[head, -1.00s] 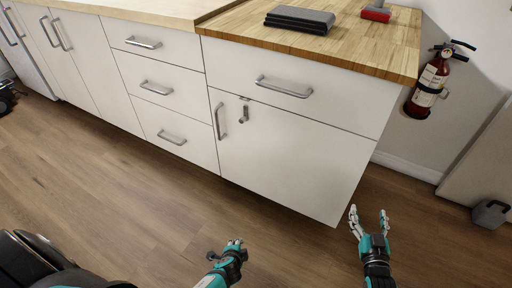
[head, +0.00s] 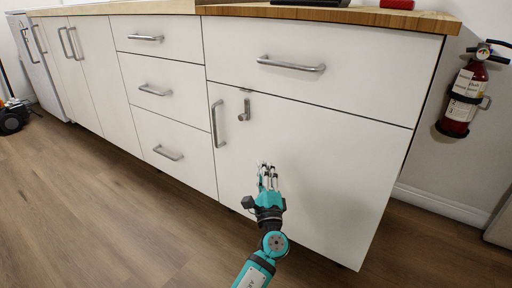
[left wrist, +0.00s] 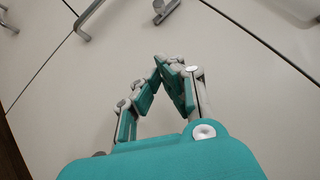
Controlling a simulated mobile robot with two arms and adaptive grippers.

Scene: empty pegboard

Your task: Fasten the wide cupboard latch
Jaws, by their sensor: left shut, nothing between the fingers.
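The wide cupboard door (head: 320,165) is white and looks closed, under a wide drawer. A vertical bar handle (head: 217,123) is on its left side. The small metal latch (head: 244,110) sits near the door's top edge, right of that handle, its lever hanging down. In the left wrist view the latch (left wrist: 165,10) is at the top edge, partly cut off. My left gripper (head: 267,170) is in front of the door, below and a little right of the latch. Its fingers (left wrist: 164,62) are together, empty and apart from the latch. My right gripper is out of view.
A drawer handle (head: 291,64) juts out above the latch. A stack of drawers (head: 160,60) stands to the left. A fire extinguisher (head: 466,95) hangs on the wall at right. The wooden floor (head: 120,225) in front is clear.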

